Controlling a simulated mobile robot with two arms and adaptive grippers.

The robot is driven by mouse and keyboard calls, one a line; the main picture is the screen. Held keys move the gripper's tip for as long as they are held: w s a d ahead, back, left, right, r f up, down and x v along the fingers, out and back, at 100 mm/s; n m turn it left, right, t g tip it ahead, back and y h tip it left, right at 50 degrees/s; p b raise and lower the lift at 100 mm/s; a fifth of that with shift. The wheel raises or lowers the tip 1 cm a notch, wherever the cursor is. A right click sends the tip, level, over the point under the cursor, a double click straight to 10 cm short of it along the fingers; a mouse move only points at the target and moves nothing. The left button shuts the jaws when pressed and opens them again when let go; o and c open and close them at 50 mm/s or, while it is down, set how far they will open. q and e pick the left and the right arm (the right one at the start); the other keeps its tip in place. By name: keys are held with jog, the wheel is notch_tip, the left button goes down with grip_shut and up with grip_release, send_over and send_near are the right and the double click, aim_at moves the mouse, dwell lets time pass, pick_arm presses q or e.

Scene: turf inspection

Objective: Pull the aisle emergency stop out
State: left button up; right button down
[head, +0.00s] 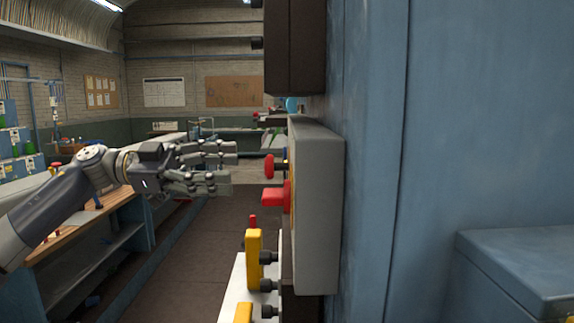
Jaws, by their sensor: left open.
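A red round mushroom-head button (269,167) sticks out to the left beside a grey box, on a dark stem. Just below it, a red knob or handle (275,198) sticks out from the left face of the grey box (318,210). I cannot tell for sure which of the two is the aisle emergency stop. My left gripper (233,168) comes in from the left with its fingers pointing right. It is open and empty, with a visible gap between its fingertips and the red parts. My right gripper is not in view.
A blue cabinet (375,160) fills the right side and carries the grey box. A dark box (295,45) is above. Below is a white panel (233,290) with a yellow handle (253,258) and black knobs. A workbench (125,215) stands left; the aisle floor (195,260) is clear.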

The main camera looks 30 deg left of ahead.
aim_at(270, 167)
pick_arm(q)
jog(key=p+x, duration=0.4)
jog(key=x, duration=0.5)
jog(key=shift+r, duration=0.1)
jog(key=shift+w, duration=0.1)
grip_shut()
jog(key=shift+v, duration=0.75)
jog(key=shift+c, duration=0.2)
grip_release()
jog(key=shift+a, duration=0.1)
jog(key=shift+o, duration=0.2)
jog(key=shift+s+a, duration=0.2)
jog(key=shift+a, duration=0.05)
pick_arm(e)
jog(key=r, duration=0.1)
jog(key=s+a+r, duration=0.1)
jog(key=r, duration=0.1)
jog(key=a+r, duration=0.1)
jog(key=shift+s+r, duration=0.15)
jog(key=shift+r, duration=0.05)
